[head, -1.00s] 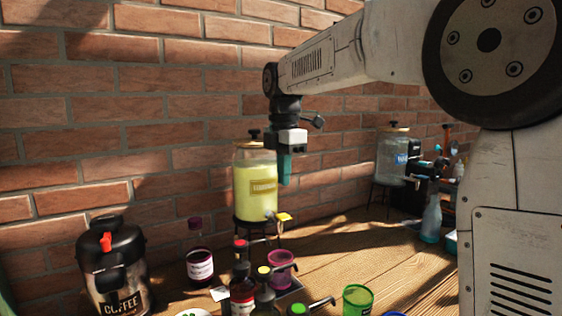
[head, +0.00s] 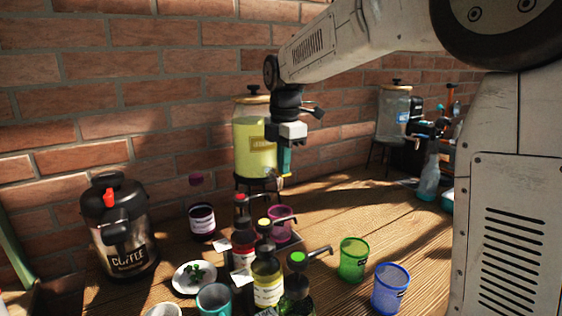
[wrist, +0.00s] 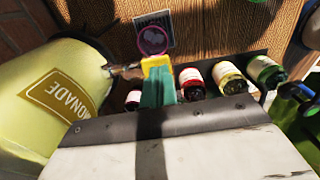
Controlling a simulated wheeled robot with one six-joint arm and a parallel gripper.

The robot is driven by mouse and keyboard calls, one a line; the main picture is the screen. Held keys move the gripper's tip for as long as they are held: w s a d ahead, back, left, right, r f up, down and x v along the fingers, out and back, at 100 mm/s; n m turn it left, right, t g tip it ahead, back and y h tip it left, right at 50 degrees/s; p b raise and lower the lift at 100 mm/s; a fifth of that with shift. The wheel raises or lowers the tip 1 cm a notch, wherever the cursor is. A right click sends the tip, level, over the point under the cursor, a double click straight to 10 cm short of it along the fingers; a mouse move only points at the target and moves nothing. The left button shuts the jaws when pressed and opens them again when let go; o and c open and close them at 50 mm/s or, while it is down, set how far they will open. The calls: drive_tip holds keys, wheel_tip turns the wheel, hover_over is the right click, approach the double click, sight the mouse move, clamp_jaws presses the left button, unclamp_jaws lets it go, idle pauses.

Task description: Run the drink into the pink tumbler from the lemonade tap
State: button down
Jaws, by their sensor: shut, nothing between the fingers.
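The lemonade dispenser (head: 254,148) is a glass jar of yellow drink on a dark stand by the wall; it fills the left of the wrist view (wrist: 45,100). My gripper (head: 285,170) is shut and empty, pointing down right above the tap. The pink tumbler (head: 281,226) stands upright below the tap on a dark square base (wrist: 166,20). No drink shows in it.
Several pump bottles (head: 267,275) stand in front of the tumbler. A green cup (head: 353,260) and a blue cup (head: 390,289) are to the right. The table beyond the green cup is clear.

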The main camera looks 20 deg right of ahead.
drive_tip(key=shift+s+d+f+t, duration=0.15)
drive_tip(key=shift+s+f+t, duration=0.3)
drive_tip(key=shift+t, duration=0.65)
drive_tip(key=shift+s+f, duration=0.1)
drive_tip(key=shift+f, duration=0.3)
drive_tip(key=shift+r, duration=0.15)
idle(1.0)
drive_tip(key=shift+r, duration=1.2)
drive_tip(key=w+v, duration=0.2)
drive_tip(key=v, duration=1)
drive_tip(key=shift+r, duration=0.6)
